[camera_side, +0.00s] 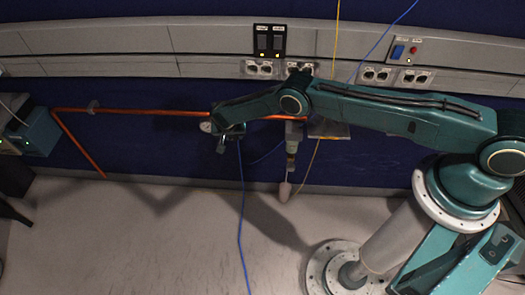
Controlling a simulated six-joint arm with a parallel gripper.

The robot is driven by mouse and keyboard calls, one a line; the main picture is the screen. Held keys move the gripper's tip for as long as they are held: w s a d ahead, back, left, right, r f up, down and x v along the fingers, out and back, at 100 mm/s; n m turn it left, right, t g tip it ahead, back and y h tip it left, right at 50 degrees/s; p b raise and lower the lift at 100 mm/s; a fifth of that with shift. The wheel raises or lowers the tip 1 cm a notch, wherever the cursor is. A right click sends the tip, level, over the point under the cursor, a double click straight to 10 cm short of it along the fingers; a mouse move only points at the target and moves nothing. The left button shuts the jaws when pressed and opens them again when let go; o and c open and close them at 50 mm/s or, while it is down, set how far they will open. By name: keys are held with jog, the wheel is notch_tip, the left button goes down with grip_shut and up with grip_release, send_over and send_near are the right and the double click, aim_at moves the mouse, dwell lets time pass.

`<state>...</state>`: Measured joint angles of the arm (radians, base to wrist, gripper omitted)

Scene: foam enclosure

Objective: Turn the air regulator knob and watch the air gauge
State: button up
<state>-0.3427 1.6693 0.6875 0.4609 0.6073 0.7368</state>
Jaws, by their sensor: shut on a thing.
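My gripper (221,146) is at the left end of my arm, low against the blue wall by the orange pipe. It is small and dark here, and its fingertips are hard to make out. It is shut on what appears to be the air regulator knob, which is mostly hidden behind the gripper and wrist. A small pale round dial, apparently the air gauge (206,127), shows just left of the gripper. Its needle and numbers are too small to read.
The orange pipe (150,110) runs along the wall. A grey fitting with a pale tip (285,191) hangs right of the gripper. A blue cable (241,215) trails down to the floor. Sockets and a switch panel (270,42) line the grey trunking. The floor at left is mostly clear.

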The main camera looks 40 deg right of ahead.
dwell(0.3)
jog(key=o, duration=1)
jog(key=shift+r, duration=0.15)
jog(key=shift+v, duration=6.85)
jog(key=shift+w, duration=0.1)
